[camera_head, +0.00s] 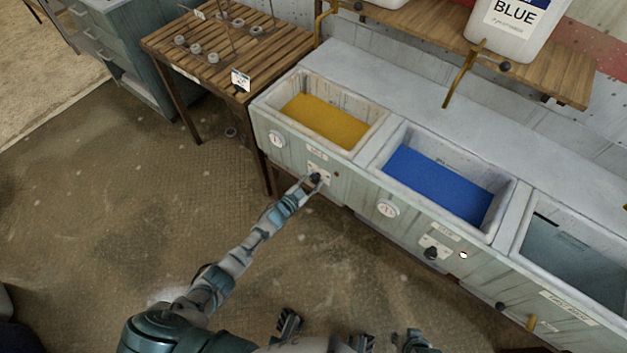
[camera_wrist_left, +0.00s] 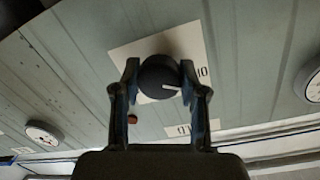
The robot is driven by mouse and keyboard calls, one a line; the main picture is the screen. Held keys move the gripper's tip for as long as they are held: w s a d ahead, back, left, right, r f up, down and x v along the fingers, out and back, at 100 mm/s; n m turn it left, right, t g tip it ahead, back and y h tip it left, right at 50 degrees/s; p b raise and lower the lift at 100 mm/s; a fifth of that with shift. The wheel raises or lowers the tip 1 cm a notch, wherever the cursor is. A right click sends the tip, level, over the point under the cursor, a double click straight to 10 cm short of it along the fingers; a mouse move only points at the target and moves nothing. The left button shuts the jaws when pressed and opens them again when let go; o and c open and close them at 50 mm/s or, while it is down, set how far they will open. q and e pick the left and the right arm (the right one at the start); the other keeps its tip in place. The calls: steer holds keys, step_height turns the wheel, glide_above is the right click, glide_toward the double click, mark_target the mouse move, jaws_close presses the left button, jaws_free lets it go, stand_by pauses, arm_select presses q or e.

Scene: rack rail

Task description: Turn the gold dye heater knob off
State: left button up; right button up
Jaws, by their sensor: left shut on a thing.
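The gold dye vat (camera_head: 325,120) is the leftmost basin of the row, filled with yellow dye. Its dark round heater knob (camera_head: 316,177) sits on a white plate on the front panel below it. In the left wrist view the knob (camera_wrist_left: 160,78) shows a white pointer line toward the right of the picture. My left gripper (camera_head: 314,181) is at the knob, with its fingers (camera_wrist_left: 160,85) shut on the knob's two sides. A small reddish lamp (camera_head: 337,174) is beside the plate. Dark parts of my body show at the bottom edge; my right gripper's state is unclear there.
The blue vat (camera_head: 440,185) has its own dark knob (camera_head: 431,253) and a bright lamp (camera_head: 463,255). A white dial (camera_head: 277,139) is left of the gold knob. A slatted wooden table (camera_head: 205,45) stands at the left. The floor in front is mostly clear.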

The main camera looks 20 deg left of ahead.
arm_select(q)
steer(key=shift+s+f, duration=0.25)
steer(key=shift+f, duration=0.25)
steer(key=o, duration=1)
steer(key=shift+o, duration=0.7)
steer(key=shift+w+a+r, duration=0.1)
steer(key=shift+w+r, duration=0.05)
steer(key=shift+r, duration=0.05)
steer(key=shift+r, duration=0.1)
steer(key=v, duration=1.2)
